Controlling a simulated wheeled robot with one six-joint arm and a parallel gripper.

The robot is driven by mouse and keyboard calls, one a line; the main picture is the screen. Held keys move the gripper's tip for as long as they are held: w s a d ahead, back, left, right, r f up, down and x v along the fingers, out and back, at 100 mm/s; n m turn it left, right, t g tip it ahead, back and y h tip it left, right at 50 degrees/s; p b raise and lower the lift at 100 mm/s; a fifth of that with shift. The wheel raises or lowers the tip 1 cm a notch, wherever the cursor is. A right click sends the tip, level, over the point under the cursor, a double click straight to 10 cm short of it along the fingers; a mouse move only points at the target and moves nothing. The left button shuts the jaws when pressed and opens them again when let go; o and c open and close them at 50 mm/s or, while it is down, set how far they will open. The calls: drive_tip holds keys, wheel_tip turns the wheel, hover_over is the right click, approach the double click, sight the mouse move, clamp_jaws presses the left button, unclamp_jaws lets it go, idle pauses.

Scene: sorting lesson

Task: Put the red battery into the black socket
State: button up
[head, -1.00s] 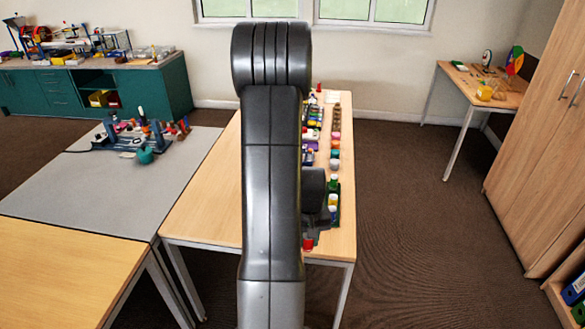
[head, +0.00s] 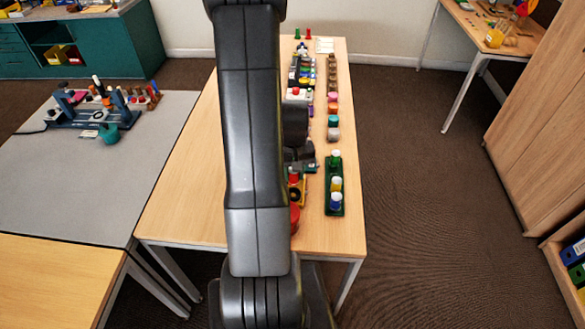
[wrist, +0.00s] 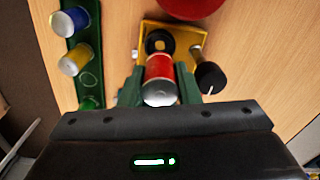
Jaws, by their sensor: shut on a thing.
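The red battery (wrist: 159,72), with a silver end, is between the green fingers of my gripper (wrist: 160,82) in the wrist view. My gripper is shut on it. The black socket (wrist: 159,36), a round ring on a yellow base (wrist: 185,32), shows just beyond the battery's far end. Its opening is partly in sight, so the battery appears outside it; I cannot tell the height between them. In the head view the red battery (head: 293,177) shows over the yellow base (head: 301,189), beside my arm, which hides much of this area.
A green rack (head: 334,210) with green, yellow and blue batteries stands to the right of the base. A black knob (wrist: 210,77) sits by the socket. A red round thing (head: 295,218) lies near the base. Several small items line the table (head: 345,235) farther back.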

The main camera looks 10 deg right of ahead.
drive_tip(key=shift+f+b, duration=1.65)
drive_tip(key=shift+f, duration=1)
drive_tip(key=shift+f+b, duration=0.6)
drive_tip(key=shift+b, duration=0.25)
drive_tip(key=o, duration=0.8)
drive_tip(key=shift+c, duration=0.2)
drive_tip(key=shift+r, duration=0.1)
drive_tip(key=shift+r+p, duration=3.8)
drive_tip(key=shift+r, duration=1.65)
drive_tip(key=shift+r+p, duration=2)
drive_tip(key=shift+r, duration=1.05)
